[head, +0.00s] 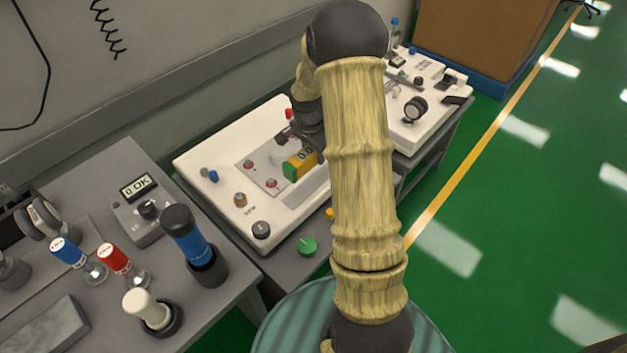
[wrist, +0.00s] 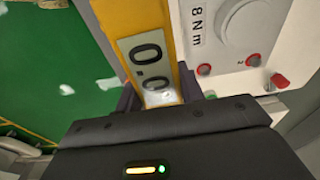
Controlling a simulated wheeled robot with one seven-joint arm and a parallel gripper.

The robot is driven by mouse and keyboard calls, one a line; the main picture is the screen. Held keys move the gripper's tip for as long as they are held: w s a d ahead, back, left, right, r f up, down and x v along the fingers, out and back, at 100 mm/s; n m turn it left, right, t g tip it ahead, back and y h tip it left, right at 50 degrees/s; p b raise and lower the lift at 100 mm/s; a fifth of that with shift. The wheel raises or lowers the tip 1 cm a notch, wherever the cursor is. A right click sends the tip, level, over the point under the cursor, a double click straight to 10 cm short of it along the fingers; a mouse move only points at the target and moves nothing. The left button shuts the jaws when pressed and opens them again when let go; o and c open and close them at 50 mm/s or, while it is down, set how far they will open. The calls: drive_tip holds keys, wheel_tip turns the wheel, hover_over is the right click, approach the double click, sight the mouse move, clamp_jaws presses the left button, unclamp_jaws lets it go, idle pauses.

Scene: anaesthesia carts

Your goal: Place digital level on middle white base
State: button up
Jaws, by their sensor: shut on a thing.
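The digital level (head: 300,163) is a yellow block with a green end and a display. The middle white base (head: 212,165) is a white slab with knobs and a grey inset panel. The level appears over its right part; I cannot tell whether they touch. Part of the base also shows in the wrist view (wrist: 228,82), with a round dial.
Red buttons, a blue knob and black knobs stand on the middle base. A green knob (head: 307,245) sits at the cart's front. A second white base (head: 412,135) lies right. The left grey cart (head: 95,185) holds a meter (head: 140,205), bottles and a blue-black cylinder (head: 187,235).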

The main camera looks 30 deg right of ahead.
drive_tip(key=b, duration=0.1)
hover_over(315, 181)
drive_tip(key=f, duration=0.5)
drive_tip(key=shift+a+f, duration=0.2)
drive_tip(key=shift+f, duration=0.15)
drive_tip(key=shift+f+b, duration=0.4)
drive_tip(key=shift+f, duration=1.5)
drive_tip(key=shift+f, duration=0.1)
drive_tip(key=o, duration=1.1)
drive_tip(key=shift+o, duration=0.2)
